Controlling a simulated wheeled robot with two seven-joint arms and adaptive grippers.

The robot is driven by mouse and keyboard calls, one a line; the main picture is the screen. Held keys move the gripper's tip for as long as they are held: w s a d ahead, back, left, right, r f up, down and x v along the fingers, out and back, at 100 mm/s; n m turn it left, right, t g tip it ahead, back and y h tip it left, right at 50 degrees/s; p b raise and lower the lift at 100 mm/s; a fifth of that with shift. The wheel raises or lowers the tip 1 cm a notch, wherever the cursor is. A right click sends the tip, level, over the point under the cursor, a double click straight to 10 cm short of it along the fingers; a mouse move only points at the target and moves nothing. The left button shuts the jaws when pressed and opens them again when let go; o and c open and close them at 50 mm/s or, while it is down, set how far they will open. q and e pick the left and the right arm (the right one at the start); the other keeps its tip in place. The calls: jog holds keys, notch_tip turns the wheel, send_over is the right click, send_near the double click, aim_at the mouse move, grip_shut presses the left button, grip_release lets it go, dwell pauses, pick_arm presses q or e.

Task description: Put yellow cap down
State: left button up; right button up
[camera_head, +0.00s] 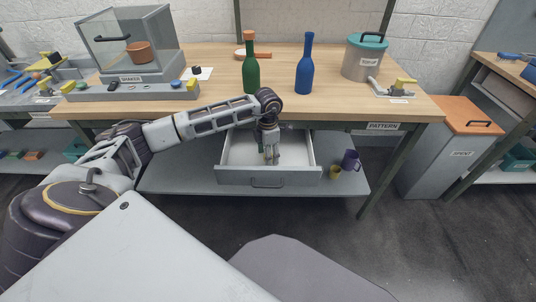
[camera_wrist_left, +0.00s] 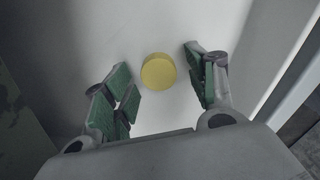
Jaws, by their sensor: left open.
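The round yellow cap (camera_wrist_left: 159,71) shows in the left wrist view, on or close above the pale floor of the open drawer (camera_head: 235,177). My left gripper (camera_head: 271,158) reaches down into the drawer. In the left wrist view its two green-padded fingers (camera_wrist_left: 160,78) are spread, one on each side of the cap, with a gap on both sides. In the head view the cap is not visible, as the gripper and drawer front cover that spot. My right gripper is not in view.
A green bottle (camera_head: 251,75) and a blue bottle (camera_head: 305,70) stand on the wooden workbench (camera_head: 220,85) above the drawer. A grey canister (camera_head: 362,60) stands to the right.

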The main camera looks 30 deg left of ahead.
pick_arm(q)
notch_tip(320, 180, up, 12)
jog(key=p, duration=0.2)
jog(key=shift+f, duration=0.2)
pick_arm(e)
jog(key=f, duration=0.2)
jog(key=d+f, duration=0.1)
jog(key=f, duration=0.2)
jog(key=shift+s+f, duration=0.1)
pick_arm(q)
jog(key=shift+a, duration=0.1)
